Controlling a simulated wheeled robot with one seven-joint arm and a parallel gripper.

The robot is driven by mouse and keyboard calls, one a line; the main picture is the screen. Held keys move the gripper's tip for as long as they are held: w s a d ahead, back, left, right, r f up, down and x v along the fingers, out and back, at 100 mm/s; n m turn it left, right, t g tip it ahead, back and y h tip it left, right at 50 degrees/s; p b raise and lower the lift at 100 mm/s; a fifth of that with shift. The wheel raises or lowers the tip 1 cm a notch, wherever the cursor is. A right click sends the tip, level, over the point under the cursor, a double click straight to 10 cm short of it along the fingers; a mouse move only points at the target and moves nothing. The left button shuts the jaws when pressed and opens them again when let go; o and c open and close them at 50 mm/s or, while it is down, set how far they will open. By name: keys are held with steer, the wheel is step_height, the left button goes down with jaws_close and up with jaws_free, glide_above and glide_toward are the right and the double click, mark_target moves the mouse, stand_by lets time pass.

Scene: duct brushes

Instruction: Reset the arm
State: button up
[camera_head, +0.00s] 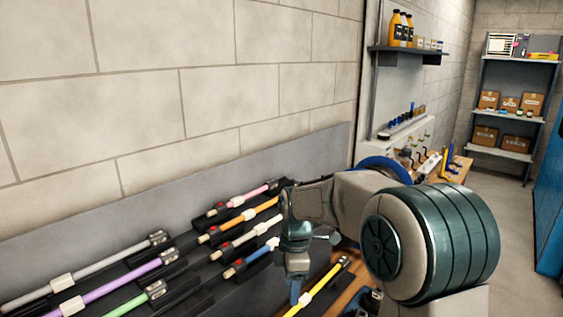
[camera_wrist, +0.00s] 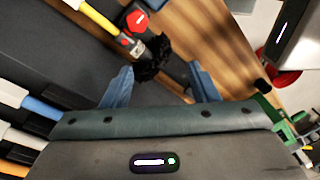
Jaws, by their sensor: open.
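My gripper (camera_wrist: 160,88) is open in the wrist view, with its two blue fingers apart and nothing held between them. In the head view my gripper (camera_head: 296,292) points down over the right part of the dark rack (camera_head: 205,284), close to a yellow-handled brush (camera_head: 318,291). In the wrist view the yellow handle (camera_wrist: 98,17) runs from the top to a red and black part and a dark bristle head (camera_wrist: 152,58), which lies just beyond the fingers. Whether a finger touches it I cannot tell.
Several brushes with grey (camera_head: 95,268), purple (camera_head: 122,279), pink (camera_head: 243,198) and orange (camera_head: 240,219) handles lie on the rack. A block wall stands behind. A wooden bench (camera_wrist: 205,40) adjoins the rack. Shelves (camera_head: 512,105) with boxes stand far right, with bare floor before them.

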steer(key=s+d+r+m+t+b, duration=0.1)
steer(key=s+d+m, duration=0.3)
steer(key=s+m, duration=0.2)
steer(key=s+d+r+m+t, duration=0.1)
steer(key=s+d+m+t, duration=0.1)
steer(key=s+d+m, duration=0.2)
steer(key=s+d+r+m+t+b, duration=0.1)
steer(key=s+d+m, duration=0.3)
steer(key=s+m, duration=0.5)
steer(key=shift+s+d+t+h+b, duration=0.3)
steer(key=shift+s+t, duration=0.1)
steer(key=shift+s, duration=0.95)
